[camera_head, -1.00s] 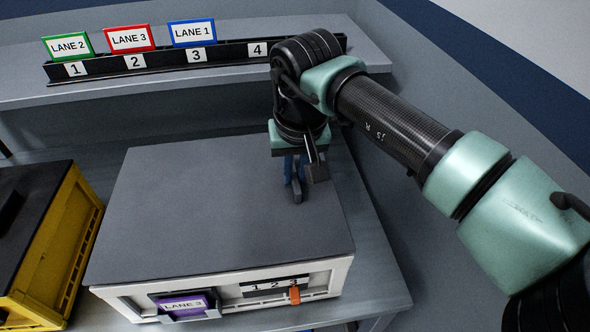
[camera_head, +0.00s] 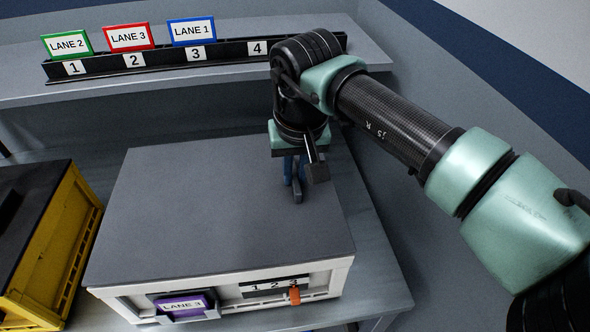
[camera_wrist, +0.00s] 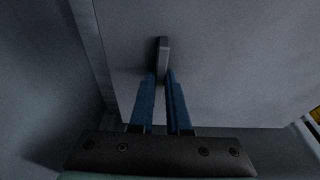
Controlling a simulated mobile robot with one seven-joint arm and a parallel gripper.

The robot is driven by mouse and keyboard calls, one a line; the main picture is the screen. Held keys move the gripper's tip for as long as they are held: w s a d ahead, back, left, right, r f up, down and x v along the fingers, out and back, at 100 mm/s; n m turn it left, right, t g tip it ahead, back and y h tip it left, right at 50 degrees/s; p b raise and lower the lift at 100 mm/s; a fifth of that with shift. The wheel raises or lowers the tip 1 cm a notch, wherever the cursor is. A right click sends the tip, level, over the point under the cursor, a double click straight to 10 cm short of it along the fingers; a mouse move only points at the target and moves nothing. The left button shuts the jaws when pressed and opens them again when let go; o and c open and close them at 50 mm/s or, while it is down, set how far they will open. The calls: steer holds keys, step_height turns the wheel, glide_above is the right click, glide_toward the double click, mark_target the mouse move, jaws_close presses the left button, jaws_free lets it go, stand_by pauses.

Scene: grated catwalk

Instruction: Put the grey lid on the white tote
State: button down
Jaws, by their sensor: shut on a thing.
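The grey lid (camera_head: 200,210) is a large flat panel lying over the top of the white tote (camera_head: 235,303). Its edges look roughly in line with the tote's rim; whether it is fully seated I cannot tell. My gripper (camera_head: 294,184) is at the lid's right rear part, pointing down. Its blue fingers are shut on the lid's small grey handle (camera_wrist: 163,50), which stands up between them in the wrist view. The tote's front carries a purple "LANE 3" card (camera_head: 183,305) and a 1 2 3 strip with an orange marker (camera_head: 294,295). The tote's inside is hidden.
A yellow crate with a black top (camera_head: 62,255) stands close on the left. Behind is a shelf (camera_head: 25,88) with a black numbered rack (camera_head: 100,68) holding green, red and blue lane cards. The bench (camera_head: 375,245) has a bare strip on the right, beside a wall.

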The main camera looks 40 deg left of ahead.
steer(key=shift+f, duration=0.3)
stand_by(0.5)
steer(key=shift+c, duration=2)
jaws_free()
steer(key=shift+r+p, duration=2)
steer(key=shift+r, duration=1.5)
